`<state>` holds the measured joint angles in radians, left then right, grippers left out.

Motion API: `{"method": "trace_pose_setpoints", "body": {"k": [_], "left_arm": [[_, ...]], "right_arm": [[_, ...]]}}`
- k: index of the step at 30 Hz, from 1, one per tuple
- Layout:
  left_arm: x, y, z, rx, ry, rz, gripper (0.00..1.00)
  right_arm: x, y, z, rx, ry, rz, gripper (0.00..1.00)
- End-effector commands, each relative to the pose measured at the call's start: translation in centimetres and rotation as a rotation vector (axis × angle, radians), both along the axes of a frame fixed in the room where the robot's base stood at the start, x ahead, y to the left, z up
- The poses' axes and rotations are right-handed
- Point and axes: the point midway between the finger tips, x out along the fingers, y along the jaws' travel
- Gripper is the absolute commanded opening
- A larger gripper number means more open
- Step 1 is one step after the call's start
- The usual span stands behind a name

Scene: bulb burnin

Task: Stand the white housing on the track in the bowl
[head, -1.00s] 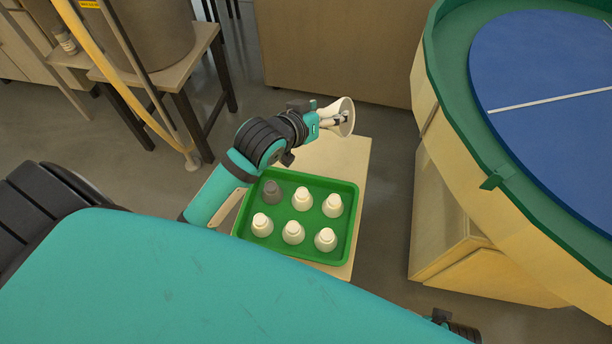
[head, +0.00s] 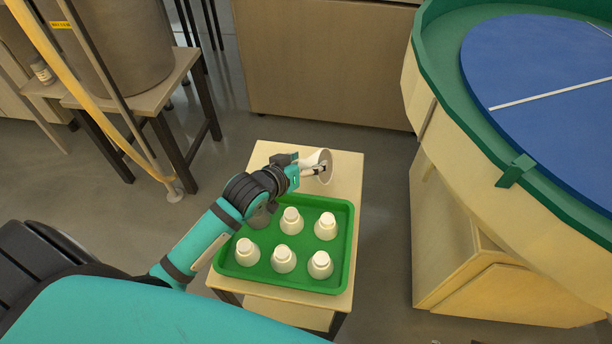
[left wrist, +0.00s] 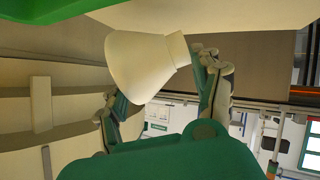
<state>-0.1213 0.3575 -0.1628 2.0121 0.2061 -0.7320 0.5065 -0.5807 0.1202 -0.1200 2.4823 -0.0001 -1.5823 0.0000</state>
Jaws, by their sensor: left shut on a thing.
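My left gripper (head: 312,169) is shut on a white housing (head: 323,160), a flared cone with a narrower neck. It holds the housing tilted, wide end to the right, over the far part of the small wooden table. In the left wrist view the housing (left wrist: 140,65) sits between the two fingers of the gripper (left wrist: 163,92). The bowl (head: 445,125) stands at the right, with a beige outer side and a green rim. A green ledge (head: 440,45), perhaps the track, runs inside the rim around a blue disc with a white line. My right gripper is not in view.
A green tab (head: 515,170) sticks out from the bowl's rim. Grey floor separates table and bowl.

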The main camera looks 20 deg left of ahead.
Motion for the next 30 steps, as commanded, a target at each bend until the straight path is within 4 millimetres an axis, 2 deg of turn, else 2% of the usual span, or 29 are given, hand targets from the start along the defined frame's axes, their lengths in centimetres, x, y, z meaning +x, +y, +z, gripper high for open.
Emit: {"method": "trace_pose_setpoints", "body": {"k": [1,3,6,17,18,24,30], "left_arm": [[-0.1,0.0,-1.4,0.001,0.004,0.0,0.33],[-0.1,0.0,-2.7,0.001,0.004,0.0,0.33],[-0.1,0.0,-3.7,0.001,0.002,0.0,0.33],[0.0,0.0,-3.9,0.001,0.002,0.0,0.33],[0.0,0.0,-3.9,0.0,0.001,0.0,0.67],[0.0,0.0,-3.9,0.0,0.001,0.0,0.9],[0.0,0.0,-3.9,0.0,0.001,0.0,0.9]], "right_arm": [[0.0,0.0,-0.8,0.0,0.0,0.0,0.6],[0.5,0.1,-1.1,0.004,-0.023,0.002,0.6],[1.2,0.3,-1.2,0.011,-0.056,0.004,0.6],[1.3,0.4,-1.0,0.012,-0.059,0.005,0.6],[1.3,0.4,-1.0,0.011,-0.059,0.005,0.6],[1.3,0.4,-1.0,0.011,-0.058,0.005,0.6],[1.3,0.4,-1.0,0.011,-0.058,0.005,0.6]]}}
